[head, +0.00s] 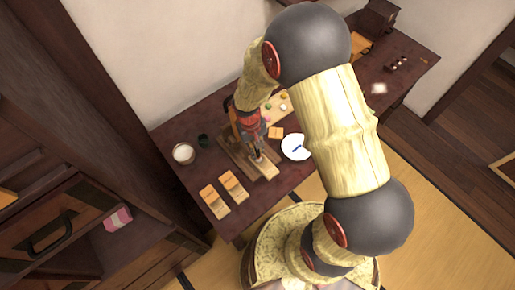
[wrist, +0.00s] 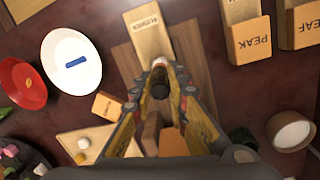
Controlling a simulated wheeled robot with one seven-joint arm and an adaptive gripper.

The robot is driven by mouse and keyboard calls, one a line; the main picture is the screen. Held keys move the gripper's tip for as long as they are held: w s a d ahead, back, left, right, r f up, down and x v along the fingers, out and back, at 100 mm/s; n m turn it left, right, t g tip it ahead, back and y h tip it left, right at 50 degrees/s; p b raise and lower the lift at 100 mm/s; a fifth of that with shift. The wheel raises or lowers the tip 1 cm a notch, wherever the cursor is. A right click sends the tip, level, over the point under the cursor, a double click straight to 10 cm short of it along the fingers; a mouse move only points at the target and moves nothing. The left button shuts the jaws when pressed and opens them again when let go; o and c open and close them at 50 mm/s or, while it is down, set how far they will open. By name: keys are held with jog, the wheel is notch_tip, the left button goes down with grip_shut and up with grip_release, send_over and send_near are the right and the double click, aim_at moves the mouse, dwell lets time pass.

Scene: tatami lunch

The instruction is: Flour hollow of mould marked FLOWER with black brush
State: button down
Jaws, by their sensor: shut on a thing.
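The wooden mould marked FLOWER (wrist: 148,36) lies on a brown board (wrist: 190,50), beyond my fingertips in the wrist view. It also shows in the head view (head: 266,170), below my gripper (head: 258,156). In the wrist view my gripper (wrist: 160,76) is shut on a dark, slim thing, which looks like the black brush (wrist: 160,90). A pale tip shows between the fingertips, close to the near end of the mould. I cannot tell whether it touches. The hollow is not clear to see.
Moulds marked PEAK (wrist: 246,35) and LEAF (wrist: 300,22) lie to the right. A white plate (wrist: 72,80) with a blue bar and a red dish (wrist: 22,84) stand left. An orange block (wrist: 107,106), a sweets board (wrist: 70,138) and a dark cup (wrist: 243,138) are nearby.

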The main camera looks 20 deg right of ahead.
jog(key=shift+a, duration=0.15)
jog(key=shift+w, duration=0.2)
jog(key=shift+s+d, duration=0.25)
jog(key=shift+s, duration=0.15)
jog(key=shift+w+d, duration=0.15)
jog(key=shift+w, duration=0.15)
dwell(0.4)
jog(key=shift+s+a+p, duration=0.15)
jog(key=shift+a+p, duration=0.15)
jog(key=shift+a, duration=0.1)
jog(key=shift+w+d, duration=0.15)
jog(key=shift+w, duration=0.1)
jog(key=shift+s+d+f, duration=0.1)
jog(key=shift+s, duration=0.3)
jog(key=shift+w, duration=0.25)
dwell(0.3)
